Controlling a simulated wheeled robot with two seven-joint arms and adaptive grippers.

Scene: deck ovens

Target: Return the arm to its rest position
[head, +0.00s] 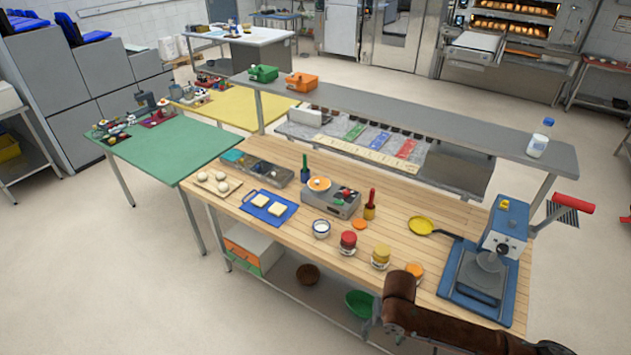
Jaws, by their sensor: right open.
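My right arm (450,325) comes in from the lower right, brown, bent near the front edge of the wooden worktable. My right gripper (376,328) is small and partly hidden, low in front of the table's front edge by the green bowl. It is open, and I see nothing held in it. My left gripper and left arm are not in view.
The wooden table (405,218) holds a blue press (503,232), yellow pan (422,225), red-lidded jar (348,242), yellow-lidded jar (381,256) and blue board (279,216). The jars and press stand close to my arm. A grey shelf (420,122) runs behind. A green bowl (359,303) sits below.

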